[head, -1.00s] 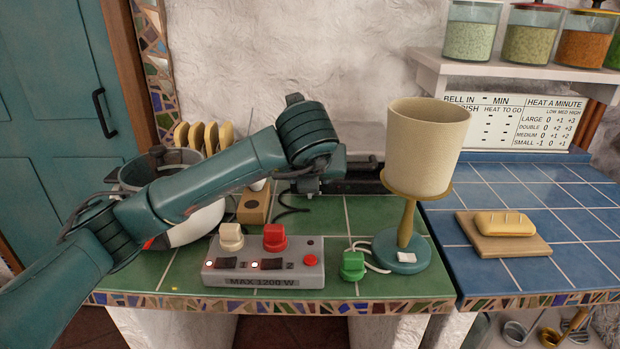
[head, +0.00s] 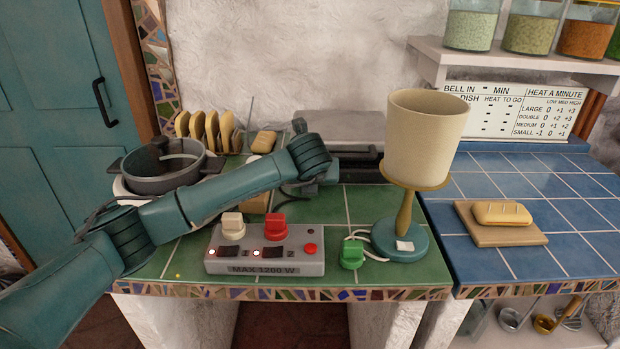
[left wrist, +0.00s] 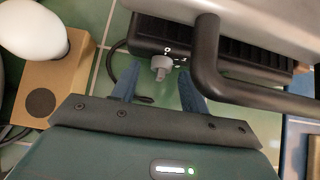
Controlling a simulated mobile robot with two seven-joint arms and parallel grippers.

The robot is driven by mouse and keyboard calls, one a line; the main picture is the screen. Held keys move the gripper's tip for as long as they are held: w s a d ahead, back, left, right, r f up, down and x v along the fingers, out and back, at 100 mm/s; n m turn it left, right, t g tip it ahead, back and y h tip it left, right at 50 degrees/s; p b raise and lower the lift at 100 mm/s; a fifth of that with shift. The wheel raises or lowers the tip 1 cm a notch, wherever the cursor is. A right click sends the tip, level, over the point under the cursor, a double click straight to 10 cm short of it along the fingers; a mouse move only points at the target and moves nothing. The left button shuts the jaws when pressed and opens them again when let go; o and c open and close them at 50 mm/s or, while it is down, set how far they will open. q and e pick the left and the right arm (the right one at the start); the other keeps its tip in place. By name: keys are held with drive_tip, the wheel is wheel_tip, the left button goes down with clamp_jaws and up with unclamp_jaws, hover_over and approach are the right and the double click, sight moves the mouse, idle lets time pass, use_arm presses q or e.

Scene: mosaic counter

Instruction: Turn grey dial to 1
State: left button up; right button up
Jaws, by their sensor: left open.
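The grey dial (left wrist: 161,65) is on the front of a black appliance with a grey lid (head: 345,127). White marks are printed beside the dial, too small to read surely. In the left wrist view my left gripper (left wrist: 158,86) is open, its two blue fingers on either side of the line to the dial. The dial lies just past the fingertips, between them; I cannot tell whether they touch it. In the head view my left arm hides the dial and the fingers. My right gripper is in neither view.
A power strip (head: 265,262) with a white and a red plug stands in front of my arm. A green plug (head: 352,253) and a lamp (head: 407,190) stand right of it. A pot (head: 160,172) is at left. A dark bar handle (left wrist: 210,70) passes close to the right finger.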

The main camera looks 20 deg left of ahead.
use_arm(q)
drive_tip(key=shift+c, duration=0.4)
drive_tip(key=c, duration=0.9)
drive_tip(key=shift+w+d+f+m+y+b, duration=0.1)
drive_tip(key=shift+d+f+m+y+b, duration=0.15)
drive_tip(key=shift+y+b, duration=0.65)
drive_tip(key=shift+f+m+b, duration=0.1)
drive_tip(key=shift+m+b, duration=0.15)
drive_tip(key=shift+b, duration=0.7)
drive_tip(key=shift+d+m+g+y+b, duration=0.15)
drive_tip(key=shift+m+g+y+b, duration=0.3)
drive_tip(key=shift+y+b, duration=0.55)
drive_tip(key=shift+r+m+y, duration=0.2)
drive_tip(key=shift+m+y, duration=0.05)
drive_tip(key=shift+y, duration=0.05)
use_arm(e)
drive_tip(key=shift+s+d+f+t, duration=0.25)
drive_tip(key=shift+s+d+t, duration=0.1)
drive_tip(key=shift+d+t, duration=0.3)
use_arm(q)
drive_tip(key=o, duration=1)
